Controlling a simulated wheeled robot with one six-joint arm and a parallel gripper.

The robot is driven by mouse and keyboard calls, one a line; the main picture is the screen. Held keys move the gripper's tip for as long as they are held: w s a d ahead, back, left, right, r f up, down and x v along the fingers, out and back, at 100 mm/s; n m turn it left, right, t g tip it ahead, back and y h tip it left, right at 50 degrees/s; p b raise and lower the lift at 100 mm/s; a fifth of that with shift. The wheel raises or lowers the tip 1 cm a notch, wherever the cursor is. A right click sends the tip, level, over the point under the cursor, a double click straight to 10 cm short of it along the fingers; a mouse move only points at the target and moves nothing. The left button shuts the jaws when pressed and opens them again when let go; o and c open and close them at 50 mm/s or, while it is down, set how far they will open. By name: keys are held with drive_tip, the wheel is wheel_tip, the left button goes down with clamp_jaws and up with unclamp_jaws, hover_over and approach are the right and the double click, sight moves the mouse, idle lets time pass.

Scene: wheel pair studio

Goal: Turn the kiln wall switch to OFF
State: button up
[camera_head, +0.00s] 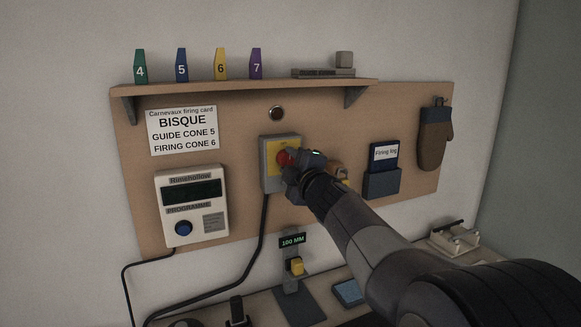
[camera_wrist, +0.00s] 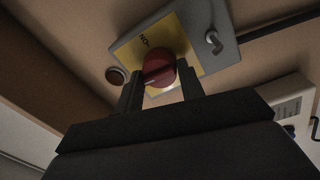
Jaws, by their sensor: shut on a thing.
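The kiln wall switch is a grey box (camera_head: 267,178) with a yellow plate and a red rotary knob (camera_head: 284,157), mounted on the wooden board. In the wrist view the box (camera_wrist: 226,43) lies tilted, with "ON" lettered on its yellow plate above the red knob (camera_wrist: 158,66). A pale mark shows on the knob's lower left. My gripper (camera_head: 297,162) reaches the knob from the right and hides part of the plate. In the wrist view my gripper (camera_wrist: 160,88) has one finger on each side of the knob and is shut on it. Any OFF lettering is hidden or unreadable.
The kiln controller (camera_head: 191,206) hangs at left, below a firing card (camera_head: 181,130). A shelf (camera_head: 240,86) with numbered cones is above. A firing log holder (camera_head: 381,184) and mitt (camera_head: 434,138) hang at right. A black cable (camera_head: 264,235) runs down from the switch.

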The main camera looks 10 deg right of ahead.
drive_tip(key=shift+f+n, duration=0.15)
drive_tip(key=shift+n, duration=0.35)
drive_tip(key=o, duration=1)
drive_tip(key=v, duration=1)
drive_tip(key=shift+s+d, duration=0.1)
drive_tip(key=shift+s, duration=0.3)
